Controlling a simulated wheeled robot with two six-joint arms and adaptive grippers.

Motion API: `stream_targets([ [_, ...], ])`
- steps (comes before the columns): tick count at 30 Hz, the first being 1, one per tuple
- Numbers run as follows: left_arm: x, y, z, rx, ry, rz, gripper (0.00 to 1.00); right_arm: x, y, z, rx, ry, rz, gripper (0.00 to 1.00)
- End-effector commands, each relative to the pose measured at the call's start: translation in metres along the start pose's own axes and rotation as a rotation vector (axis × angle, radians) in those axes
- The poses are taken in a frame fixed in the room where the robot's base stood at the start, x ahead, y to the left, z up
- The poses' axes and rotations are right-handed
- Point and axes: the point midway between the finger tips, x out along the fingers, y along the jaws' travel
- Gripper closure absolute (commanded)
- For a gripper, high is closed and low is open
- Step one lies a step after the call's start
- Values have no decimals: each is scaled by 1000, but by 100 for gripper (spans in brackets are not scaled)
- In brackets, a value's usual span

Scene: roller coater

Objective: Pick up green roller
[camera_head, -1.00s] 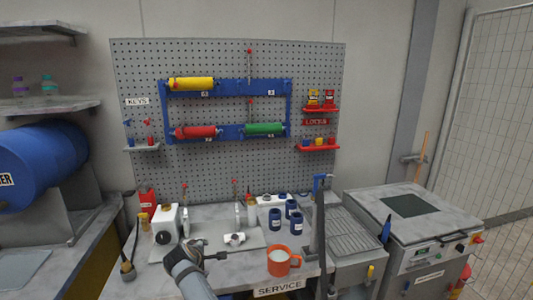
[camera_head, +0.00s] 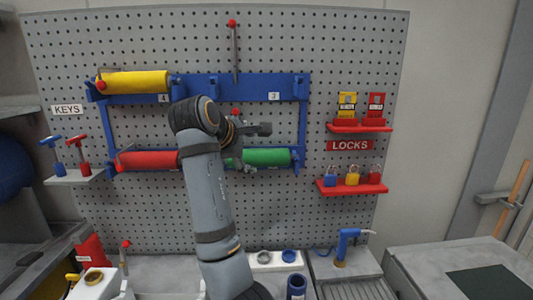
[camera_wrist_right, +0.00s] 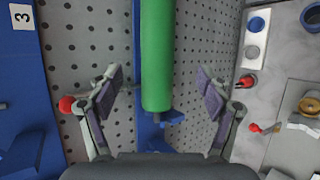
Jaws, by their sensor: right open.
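The green roller (camera_head: 266,157) lies horizontally on the lower right of the blue rack on the pegboard. My right gripper (camera_head: 247,146) is in front of the rack at the roller's left end, and hides that end in part. In the right wrist view the green roller (camera_wrist_right: 157,55) runs down between the two open fingers of the gripper (camera_wrist_right: 160,85). A gap shows on each side of the roller, so neither finger appears to touch it. My left gripper is not in view.
The blue rack (camera_head: 205,90) also holds a yellow roller (camera_head: 137,82) and a red roller (camera_head: 150,160). A red-tipped pin (camera_head: 234,50) stands above it. Red shelves with padlocks (camera_head: 352,180) are to the right, a key shelf (camera_head: 75,177) to the left. The bench is below.

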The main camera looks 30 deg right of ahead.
Motion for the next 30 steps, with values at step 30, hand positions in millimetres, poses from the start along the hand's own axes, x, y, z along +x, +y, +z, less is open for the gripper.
stream_targets([
  [30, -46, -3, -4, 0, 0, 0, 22, 106, 5, -10, -1, 0, 1, 22],
])
